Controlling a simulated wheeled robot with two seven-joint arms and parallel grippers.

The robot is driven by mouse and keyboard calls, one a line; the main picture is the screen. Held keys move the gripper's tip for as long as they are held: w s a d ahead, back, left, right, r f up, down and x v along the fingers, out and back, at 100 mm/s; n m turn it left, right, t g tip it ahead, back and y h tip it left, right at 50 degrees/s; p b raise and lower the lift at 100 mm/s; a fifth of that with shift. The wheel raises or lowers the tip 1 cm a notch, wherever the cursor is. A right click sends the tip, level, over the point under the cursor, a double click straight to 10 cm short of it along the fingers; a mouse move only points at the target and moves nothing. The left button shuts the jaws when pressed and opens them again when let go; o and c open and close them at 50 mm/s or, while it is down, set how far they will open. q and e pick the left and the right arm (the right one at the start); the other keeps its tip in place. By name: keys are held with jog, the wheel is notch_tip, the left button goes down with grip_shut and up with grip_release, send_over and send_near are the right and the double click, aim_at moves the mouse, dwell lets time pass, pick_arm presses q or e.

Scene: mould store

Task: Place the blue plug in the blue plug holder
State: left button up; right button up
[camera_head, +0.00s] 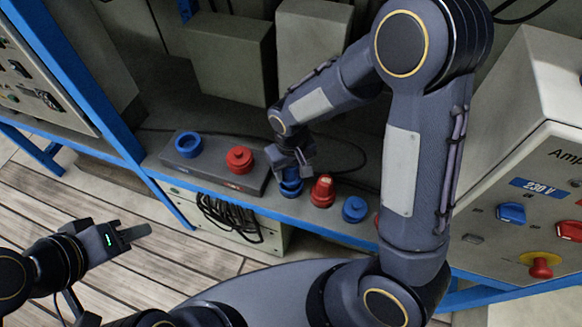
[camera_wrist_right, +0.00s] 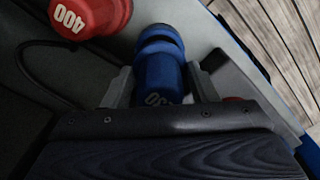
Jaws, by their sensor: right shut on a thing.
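The blue plug (camera_head: 290,184) stands upright on the shelf. My right gripper (camera_head: 290,160) is shut on it from above. In the right wrist view the blue plug (camera_wrist_right: 158,62) sits between the two fingers (camera_wrist_right: 160,90), with part of its white number showing. The blue plug holder (camera_head: 188,145) is a blue ring with a dark opening on a low grey box, left of the plug. My left gripper (camera_head: 124,238) is at the lower left, away from these things; its jaw opening is unclear.
A red plug (camera_head: 322,190) marked 400 stands close right of the blue plug. A blue socket piece (camera_head: 355,209) is further right. A red piece (camera_head: 239,159) sits on the grey box (camera_head: 215,170). Black cable lies behind. A grey 230 V cabinet (camera_head: 520,190) stands at right.

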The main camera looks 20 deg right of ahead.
jog(key=shift+f+b, duration=1.3)
jog(key=shift+f, duration=0.1)
dwell(0.9)
dwell(0.4)
jog(key=o, duration=1.1)
jog(key=shift+o, duration=0.5)
jog(key=o, duration=0.3)
jog(key=shift+o, duration=0.2)
jog(key=shift+r+p, duration=3)
jog(key=shift+r, duration=0.8)
